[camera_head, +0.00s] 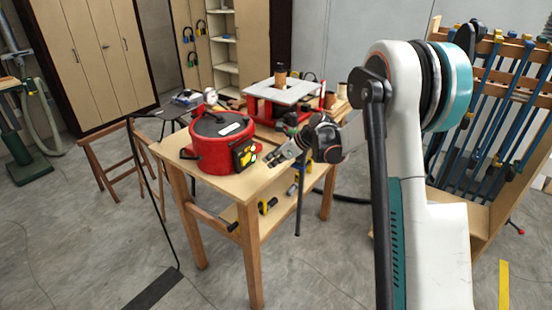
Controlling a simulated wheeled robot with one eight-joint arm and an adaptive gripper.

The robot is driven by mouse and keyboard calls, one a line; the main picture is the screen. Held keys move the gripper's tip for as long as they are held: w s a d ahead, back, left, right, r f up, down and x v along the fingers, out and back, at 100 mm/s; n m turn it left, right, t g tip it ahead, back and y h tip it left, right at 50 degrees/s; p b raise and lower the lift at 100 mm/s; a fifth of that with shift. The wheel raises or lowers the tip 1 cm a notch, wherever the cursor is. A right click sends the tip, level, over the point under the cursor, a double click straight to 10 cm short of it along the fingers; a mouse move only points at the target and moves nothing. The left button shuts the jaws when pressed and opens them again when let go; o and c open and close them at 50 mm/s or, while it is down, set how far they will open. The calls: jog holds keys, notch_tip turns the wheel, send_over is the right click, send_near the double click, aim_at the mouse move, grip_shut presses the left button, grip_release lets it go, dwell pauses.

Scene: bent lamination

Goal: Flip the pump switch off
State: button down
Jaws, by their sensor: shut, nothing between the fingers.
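The red pump (218,150) is a round red pot with a dark lid, standing on the near part of a wooden table (255,187). A dark switch box with yellow parts, the pump switch (246,154), sits on its right front side. The switch position is too small to tell. My gripper (270,163) is just right of the switch box, with its fingers pointing left toward it. The fingers look shut and hold nothing. I cannot tell whether the fingertips touch the switch.
A clamp rack (490,130) stands at the right. A wooden stool (104,160) is at the left. The floor in front is mostly clear.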

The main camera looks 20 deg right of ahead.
aim_at(246, 159)
jog(key=x, duration=0.5)
jog(key=shift+w+a+b, duration=0.1)
jog(key=shift+b, duration=0.25)
jog(key=shift+w+a, duration=0.75)
jog(key=shift+a, duration=0.05)
jog(key=shift+w+a+r, duration=0.1)
jog(key=shift+w+a, duration=0.3)
jog(key=shift+w, duration=0.1)
jog(key=shift+a, duration=0.1)
jog(key=shift+w+a+m+h+b, duration=0.1)
jog(key=shift+a+m+h+b, duration=0.2)
jog(key=shift+a+m+b, duration=0.2)
jog(key=shift+d+r+t, duration=0.1)
jog(key=shift+t, duration=0.2)
jog(key=shift+w+d, duration=0.1)
jog(key=shift+d, duration=0.15)
